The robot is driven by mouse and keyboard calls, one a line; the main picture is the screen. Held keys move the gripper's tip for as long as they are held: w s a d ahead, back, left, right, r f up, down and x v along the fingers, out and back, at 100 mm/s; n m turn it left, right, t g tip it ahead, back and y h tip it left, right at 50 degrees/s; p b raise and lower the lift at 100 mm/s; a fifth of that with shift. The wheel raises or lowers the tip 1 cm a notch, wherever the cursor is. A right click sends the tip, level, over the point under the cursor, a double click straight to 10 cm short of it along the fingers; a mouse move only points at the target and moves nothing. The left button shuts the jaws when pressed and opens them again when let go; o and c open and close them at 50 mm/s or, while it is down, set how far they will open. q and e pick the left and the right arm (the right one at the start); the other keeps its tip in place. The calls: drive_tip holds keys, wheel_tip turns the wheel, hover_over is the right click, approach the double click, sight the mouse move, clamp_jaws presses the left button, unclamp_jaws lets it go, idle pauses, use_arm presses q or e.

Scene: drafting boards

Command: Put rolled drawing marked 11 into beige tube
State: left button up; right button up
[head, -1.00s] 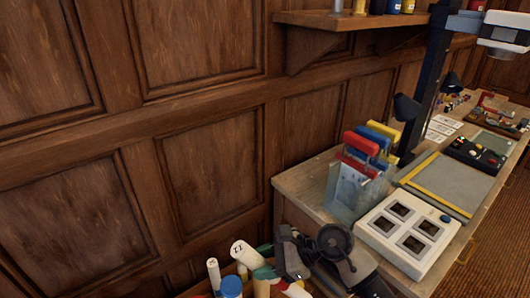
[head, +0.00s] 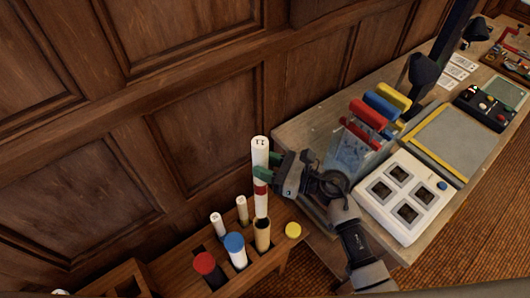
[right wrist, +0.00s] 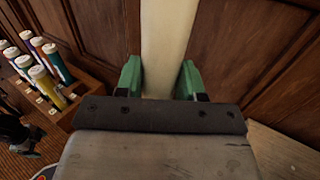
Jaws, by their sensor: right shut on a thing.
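The rolled drawing marked 11 (head: 261,152) is a white roll with a red band, standing nearly upright. My right gripper (head: 262,178), with green fingertips, is shut on it at about mid-length. The right wrist view shows the roll (right wrist: 168,45) between the two fingers (right wrist: 160,82). The beige tube (head: 262,238) stands in the wooden rack, directly below the roll in the head view. The roll's lower end meets the tube's dark mouth in the picture; I cannot tell whether it is inside or just above. My left gripper is not in view.
The wooden rack (head: 170,272) also holds a red-topped tube (head: 206,268), a blue-topped tube (head: 235,248), a yellow top (head: 293,230) and two slim white rolls. The panelled wall is close behind. A desk with a white device (head: 405,195) lies to the right.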

drive_tip(key=s, duration=0.1)
drive_tip(key=b, duration=0.5)
hover_over(266, 206)
wheel_tip(266, 206, down, 6)
drive_tip(key=shift+w+a+f+b, duration=0.1)
drive_tip(key=shift+w+f+b, duration=0.1)
drive_tip(key=shift+f+b, duration=0.65)
wheel_tip(266, 206, down, 13)
drive_tip(key=b, duration=1.3)
drive_tip(key=o, duration=1)
drive_tip(key=shift+s, duration=0.1)
